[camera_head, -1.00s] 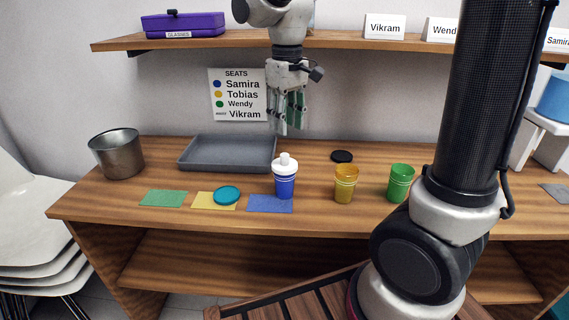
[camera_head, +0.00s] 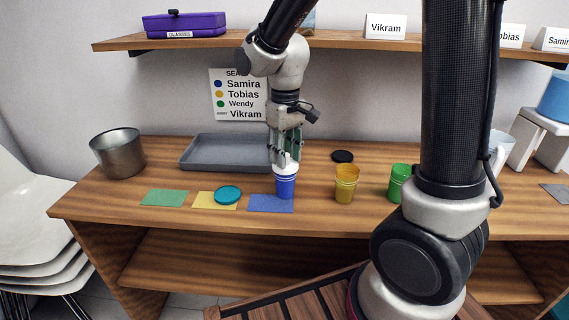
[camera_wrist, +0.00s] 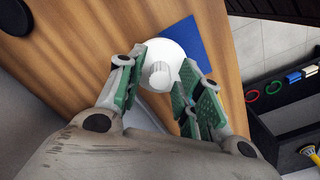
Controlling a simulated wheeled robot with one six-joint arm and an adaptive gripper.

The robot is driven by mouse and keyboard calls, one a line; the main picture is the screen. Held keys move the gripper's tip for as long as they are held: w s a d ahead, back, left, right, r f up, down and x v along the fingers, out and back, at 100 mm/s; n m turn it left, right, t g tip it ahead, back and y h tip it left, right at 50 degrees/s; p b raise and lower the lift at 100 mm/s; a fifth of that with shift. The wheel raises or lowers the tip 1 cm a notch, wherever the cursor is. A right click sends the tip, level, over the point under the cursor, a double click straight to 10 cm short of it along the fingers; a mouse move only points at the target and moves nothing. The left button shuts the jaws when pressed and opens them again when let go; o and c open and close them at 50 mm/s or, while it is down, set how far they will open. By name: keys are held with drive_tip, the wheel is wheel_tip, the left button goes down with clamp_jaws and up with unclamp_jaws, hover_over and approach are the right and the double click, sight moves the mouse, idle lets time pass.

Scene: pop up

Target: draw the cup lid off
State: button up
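My gripper (camera_head: 285,160) points down just over the lid. Its green-padded fingers (camera_wrist: 162,74) are apart, one on each side of the knob, with a gap visible; contact cannot be made out.
A yellow cup (camera_head: 346,184) and a green cup (camera_head: 399,183) stand to the right. A black disc (camera_head: 342,156) lies behind them. A grey tray (camera_head: 200,155) and metal bucket (camera_head: 117,154) are at the left. A teal disc (camera_head: 228,194) lies on the yellow mat (camera_head: 203,200).

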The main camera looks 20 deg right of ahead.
clamp_jaws()
drive_tip(key=shift+r, duration=0.35)
drive_tip(key=shift+r, duration=2.05)
